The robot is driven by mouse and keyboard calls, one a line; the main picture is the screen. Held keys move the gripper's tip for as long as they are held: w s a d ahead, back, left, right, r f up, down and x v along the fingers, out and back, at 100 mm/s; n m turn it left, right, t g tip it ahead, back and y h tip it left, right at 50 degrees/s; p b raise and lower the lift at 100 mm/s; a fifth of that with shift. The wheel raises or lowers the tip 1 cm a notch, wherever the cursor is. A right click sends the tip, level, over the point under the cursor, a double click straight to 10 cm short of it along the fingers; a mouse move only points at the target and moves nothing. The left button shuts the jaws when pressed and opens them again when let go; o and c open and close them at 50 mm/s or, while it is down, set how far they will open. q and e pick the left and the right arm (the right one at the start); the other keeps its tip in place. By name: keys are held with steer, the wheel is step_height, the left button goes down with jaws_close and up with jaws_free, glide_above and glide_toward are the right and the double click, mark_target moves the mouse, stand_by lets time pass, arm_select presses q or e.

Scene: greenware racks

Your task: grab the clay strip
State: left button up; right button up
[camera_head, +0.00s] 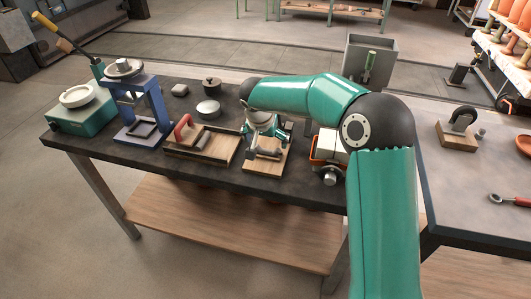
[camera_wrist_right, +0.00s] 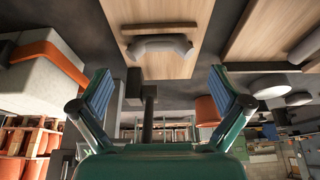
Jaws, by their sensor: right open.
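The clay strip (camera_wrist_right: 158,47) is a grey, bent strip lying on a small wooden board (camera_wrist_right: 185,12) in the right wrist view. In the head view the strip (camera_head: 264,153) shows only in part on the board (camera_head: 262,167), below my gripper. My right gripper (camera_wrist_right: 160,92) is open, with its two blue-padded fingers apart and nothing between them. In the head view the right gripper (camera_head: 262,130) hangs over the back of the board, apart from the strip as far as I can tell. My left gripper is in neither view.
An orange crate (camera_head: 322,146) with white blocks stands close on the right, partly behind my arm. A blue press (camera_head: 155,110) stands farther left. The table's front edge is clear.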

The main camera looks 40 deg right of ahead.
mark_target(267, 149)
steer(key=x, duration=0.5)
steer(key=shift+p, duration=0.3)
steer(key=c, duration=1.1)
steer(key=shift+r, duration=0.15)
